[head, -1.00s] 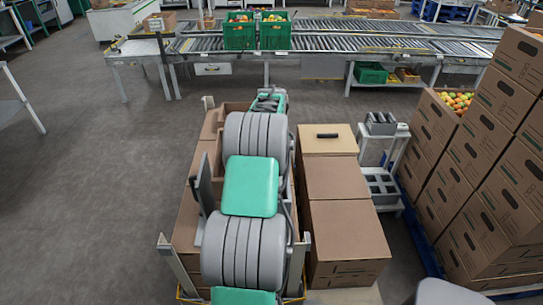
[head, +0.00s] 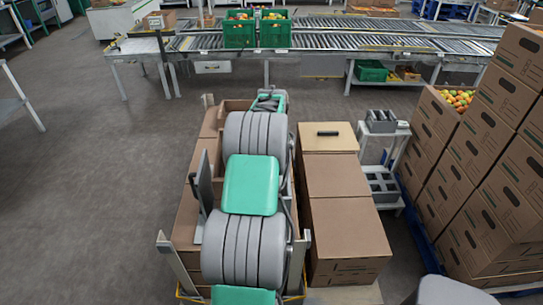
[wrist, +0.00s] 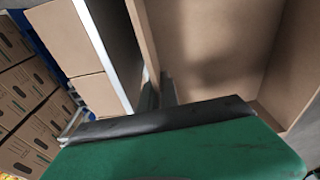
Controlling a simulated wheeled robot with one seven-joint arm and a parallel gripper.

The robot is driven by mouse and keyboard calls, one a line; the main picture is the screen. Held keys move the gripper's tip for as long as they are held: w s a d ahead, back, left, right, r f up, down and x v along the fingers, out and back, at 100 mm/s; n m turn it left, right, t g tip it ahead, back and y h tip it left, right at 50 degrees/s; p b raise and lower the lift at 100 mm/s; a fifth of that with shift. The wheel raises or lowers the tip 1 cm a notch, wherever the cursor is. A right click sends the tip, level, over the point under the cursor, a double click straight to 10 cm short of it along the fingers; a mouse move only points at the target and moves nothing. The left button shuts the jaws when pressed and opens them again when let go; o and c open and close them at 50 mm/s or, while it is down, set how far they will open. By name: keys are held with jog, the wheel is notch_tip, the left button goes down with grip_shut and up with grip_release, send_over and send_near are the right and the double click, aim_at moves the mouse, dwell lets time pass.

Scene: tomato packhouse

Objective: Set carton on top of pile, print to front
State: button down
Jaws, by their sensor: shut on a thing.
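A plain brown open-topped carton (wrist: 215,45) fills the upper right of the wrist view, its inner walls and floor showing. My gripper (wrist: 165,95) is shut on this carton at the wall nearest the camera; one finger shows as a dark strut beside the dark bar of the green gripper body. The carton's printed side is not visible there. In the head view my arm hides the gripper and most of the held carton. Printed cartons with handle holes form a tall pile (head: 490,165) on a blue pallet at the right; these also show at the left of the wrist view (wrist: 25,115).
Brown cartons (head: 335,180) stand in a row right of my arm, a black handle on the far one. A grey rack (head: 382,185) stands between them and the pallet. A roller conveyor (head: 340,45) with green crates (head: 240,32) crosses the back. The floor at left is clear.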

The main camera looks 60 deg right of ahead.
jog(key=shift+f, duration=0.2)
jog(key=c, duration=1.5)
grip_release()
jog(key=c, duration=0.3)
jog(key=shift+c, duration=0.2)
jog(key=shift+r, duration=0.1)
jog(key=shift+r+p, duration=2.2)
jog(key=shift+r, duration=1.75)
